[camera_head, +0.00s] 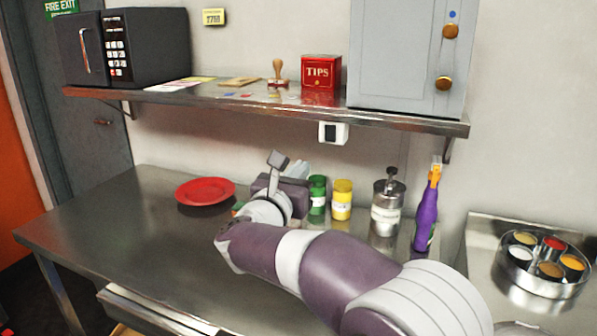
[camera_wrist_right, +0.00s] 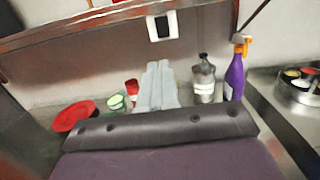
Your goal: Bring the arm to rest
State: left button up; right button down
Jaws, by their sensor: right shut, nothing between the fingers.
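My right arm reaches in from the lower right over the steel counter (camera_head: 110,228). My right gripper (camera_head: 300,168) is above the counter, in front of the wall and left of the jars. In the right wrist view its pale fingers (camera_wrist_right: 158,72) are together with nothing between them. My left gripper does not show in either view.
A red plate (camera_head: 205,191) lies left of the gripper. A green jar (camera_head: 317,196), yellow jar (camera_head: 342,200), steel dispenser (camera_head: 387,205) and purple spray bottle (camera_head: 428,215) stand to its right. A shelf (camera_head: 230,97) hangs above. The counter's left part is clear.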

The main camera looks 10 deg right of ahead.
jog(key=w+a+f+n+t+y, duration=0.15)
jog(key=a+f+n+y, duration=0.6)
jog(key=n, duration=0.95)
jog(key=s+a+f+n+g+y+p, duration=0.25)
jog(key=s+f+n+g+y, duration=0.45)
jog(key=f+n, duration=0.7)
jog(key=s+d+f+n+g+h+p, duration=0.1)
jog(key=s+d+n+g+h+p, duration=0.1)
jog(key=s+d+n, duration=0.4)
jog(key=s+d+f+n+g+h+p, duration=0.1)
jog(key=s+d+n+g+p, duration=0.3)
jog(key=s+d, duration=0.5)
jog(key=s+n+g+h, duration=0.1)
jog(key=s+n+g, duration=0.1)
jog(key=s, duration=0.5)
jog(key=shift+s+g, duration=0.3)
jog(key=shift+g, duration=0.15)
jog(key=shift+a, duration=0.1)
